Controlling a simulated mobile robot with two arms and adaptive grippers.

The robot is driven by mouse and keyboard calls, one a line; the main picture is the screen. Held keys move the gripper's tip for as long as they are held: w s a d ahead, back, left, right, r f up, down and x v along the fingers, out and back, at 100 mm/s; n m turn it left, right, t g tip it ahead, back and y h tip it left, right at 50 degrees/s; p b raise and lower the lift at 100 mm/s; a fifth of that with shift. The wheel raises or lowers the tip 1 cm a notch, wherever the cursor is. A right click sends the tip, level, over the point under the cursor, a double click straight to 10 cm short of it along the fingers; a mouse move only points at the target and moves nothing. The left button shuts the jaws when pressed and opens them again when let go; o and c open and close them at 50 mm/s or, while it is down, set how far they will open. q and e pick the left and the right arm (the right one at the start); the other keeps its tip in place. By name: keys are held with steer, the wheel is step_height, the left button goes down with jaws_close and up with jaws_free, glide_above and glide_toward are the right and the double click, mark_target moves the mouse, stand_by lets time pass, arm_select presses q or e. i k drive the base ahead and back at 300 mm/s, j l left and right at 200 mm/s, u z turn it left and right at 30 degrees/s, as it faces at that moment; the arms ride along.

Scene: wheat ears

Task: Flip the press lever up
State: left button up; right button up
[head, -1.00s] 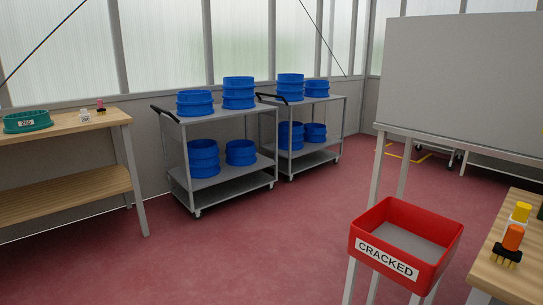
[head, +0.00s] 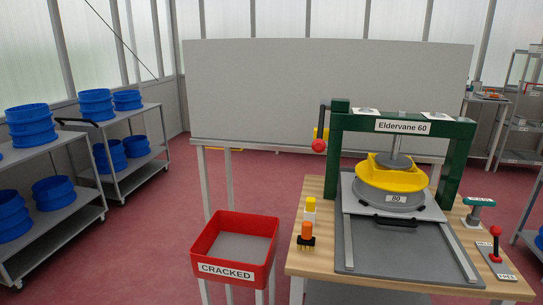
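A press with a green frame (head: 398,120) labelled "Eldervane 60" stands on a wooden table. On the frame's left side a dark lever (head: 323,122) hangs down, ending in a red knob (head: 319,146). A second lever (head: 496,245), upright with a red knob, stands on a small labelled plate at the table's right; I cannot read its label for certain. Under the frame sits a yellow ring (head: 390,177) on a grey round piece (head: 390,199) marked 80, below the press's ram. Neither of my grippers is in view.
A red bin (head: 207,240) labelled "CRACKED" stands left of the table (head: 312,270). An orange-topped brush (head: 307,235) and a yellow-capped item (head: 311,206) stand at the table's left edge. A green-handled tool (head: 478,211) is at right. Red floor (head: 150,240) lies open at left.

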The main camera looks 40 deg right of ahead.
mark_target(318, 146)
steer(key=z, duration=1.55)
